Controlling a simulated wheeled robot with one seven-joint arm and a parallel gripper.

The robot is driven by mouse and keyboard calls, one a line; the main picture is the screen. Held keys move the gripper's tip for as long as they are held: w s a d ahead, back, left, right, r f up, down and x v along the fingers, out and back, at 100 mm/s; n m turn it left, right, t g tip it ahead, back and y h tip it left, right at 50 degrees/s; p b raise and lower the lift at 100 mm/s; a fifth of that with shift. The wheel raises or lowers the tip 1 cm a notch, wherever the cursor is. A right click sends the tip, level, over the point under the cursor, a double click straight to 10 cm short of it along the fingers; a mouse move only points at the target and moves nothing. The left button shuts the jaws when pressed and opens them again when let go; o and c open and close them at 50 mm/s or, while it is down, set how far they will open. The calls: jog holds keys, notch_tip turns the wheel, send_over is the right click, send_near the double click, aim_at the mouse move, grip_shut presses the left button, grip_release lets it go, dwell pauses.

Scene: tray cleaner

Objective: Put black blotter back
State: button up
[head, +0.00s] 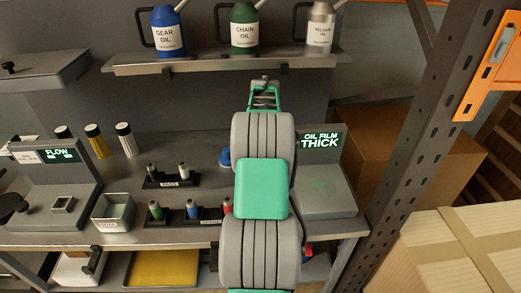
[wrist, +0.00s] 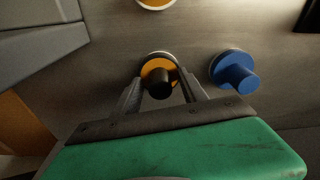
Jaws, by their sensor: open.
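In the wrist view a piece with a dark, black-looking grip (wrist: 160,88) stands in front of an orange round face with a pale rim (wrist: 158,66). I cannot tell whether the grip and the orange face are one piece. My gripper (wrist: 160,92) is open, with one finger on each side of the dark grip; whether either finger touches it is unclear. In the head view my gripper (head: 264,88) is raised at the far end of my arm, in front of the back wall below the top shelf. The black blotter is not clearly visible in the head view.
A blue knobbed piece (wrist: 233,70) is close on the right in the wrist view. In the head view, small racks (head: 172,181) with bottles, a tray (head: 112,213) and the "OIL FILM THICK" device (head: 325,195) occupy the bench. Oil cans (head: 244,30) stand on the shelf above.

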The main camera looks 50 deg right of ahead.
notch_tip(320, 180, up, 12)
jog(key=s, duration=0.1)
jog(key=w+a+r+n+t, duration=0.1)
jog(key=w+a+n, duration=0.15)
jog(key=a, duration=1.25)
jog(key=w+a+r+n, duration=0.1)
jog(key=w+a+n, duration=0.15)
jog(key=a, duration=1.15)
jog(key=s+a+f+n, duration=0.1)
jog(key=s+a+f, duration=0.1)
jog(key=a, duration=0.4)
jog(key=s+a+f+n, duration=0.1)
jog(key=s+a+f, duration=0.2)
jog(key=s+a, duration=0.2)
jog(key=s+a+f+t, duration=0.1)
jog(key=s+a, duration=0.3)
jog(key=a, duration=0.4)
jog(key=shift+f+n+y, duration=0.4)
jog(key=shift+f, duration=0.45)
jog(key=shift+s, duration=0.1)
